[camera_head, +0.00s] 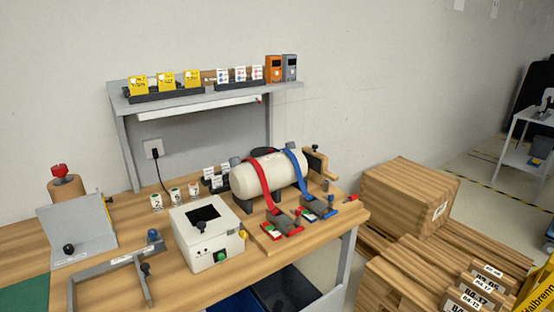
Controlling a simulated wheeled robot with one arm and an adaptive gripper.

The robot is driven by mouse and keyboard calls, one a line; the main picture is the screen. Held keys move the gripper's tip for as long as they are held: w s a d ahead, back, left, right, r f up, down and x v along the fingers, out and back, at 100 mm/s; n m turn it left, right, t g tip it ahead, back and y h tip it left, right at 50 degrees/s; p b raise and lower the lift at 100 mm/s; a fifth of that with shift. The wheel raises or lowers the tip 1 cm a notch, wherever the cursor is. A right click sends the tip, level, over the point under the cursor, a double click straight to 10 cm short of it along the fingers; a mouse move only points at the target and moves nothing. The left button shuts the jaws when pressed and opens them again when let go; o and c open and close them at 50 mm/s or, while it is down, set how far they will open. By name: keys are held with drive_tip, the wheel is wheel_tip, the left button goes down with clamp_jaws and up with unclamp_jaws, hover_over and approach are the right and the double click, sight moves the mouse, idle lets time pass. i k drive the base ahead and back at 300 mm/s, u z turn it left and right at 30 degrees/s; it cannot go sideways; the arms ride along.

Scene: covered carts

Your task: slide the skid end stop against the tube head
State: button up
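The tube (275,176) is a cream-white cylinder lying on its side on a wooden skid (262,236) on the workbench. A red strap (257,180) and a blue strap (297,163) pass over it, each leading to a buckle at the skid's front. The end stop (316,162) appears to be the upright wooden piece with a dark knob at the tube's right end. I cannot tell from here whether it touches the tube head. My gripper is not in view.
A white box (207,233) with knobs stands left of the skid. A grey angled stand (77,233) and a grey bar frame (130,263) are further left. A shelf (200,101) with cards stands behind. Wooden crates (411,192) and stacked boards fill the right.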

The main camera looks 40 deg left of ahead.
sight(317, 162)
drive_tip(key=u, duration=1.75)
drive_tip(key=k, duration=0.4)
drive_tip(key=z, duration=0.6)
drive_tip(key=i, duration=0.8)
drive_tip(key=z, duration=0.6)
drive_tip(key=i, duration=0.9)
drive_tip(key=u, duration=1.05)
drive_tip(key=i, duration=0.85)
drive_tip(key=u, duration=1)
